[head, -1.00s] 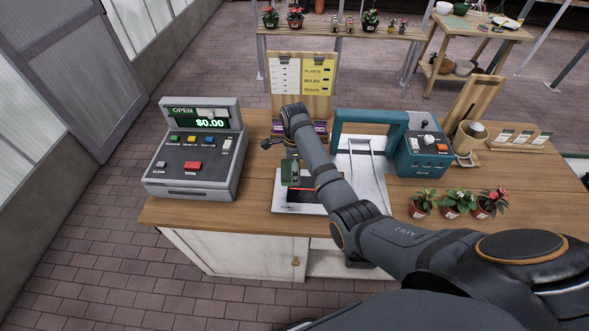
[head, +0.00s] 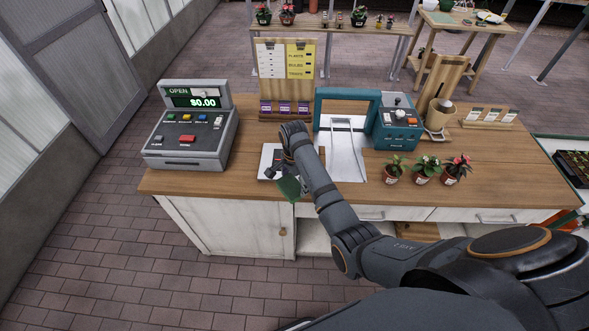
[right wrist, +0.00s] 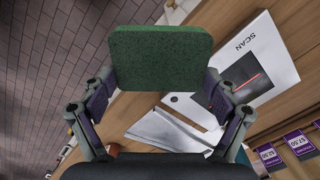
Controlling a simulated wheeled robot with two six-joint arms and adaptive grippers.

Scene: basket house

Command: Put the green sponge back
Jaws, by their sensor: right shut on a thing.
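The green sponge (head: 289,188) is held in my right gripper (head: 287,170), in front of the white scan pad (head: 268,160) and near the counter's front edge in the head view. In the right wrist view the sponge (right wrist: 160,62) is a flat green slab between the two fingers of my right gripper (right wrist: 160,85), which are shut on its sides. The scan pad (right wrist: 255,55), marked SCAN with a red line, lies behind and to the right of the sponge there. My left gripper is not in view.
On the wooden counter (head: 225,180) stand a cash register (head: 190,135) at left, a teal machine (head: 400,130) with a white tray, and several potted flowers (head: 425,172) at right. A sign board (head: 285,75) stands behind. The counter front between register and pad is clear.

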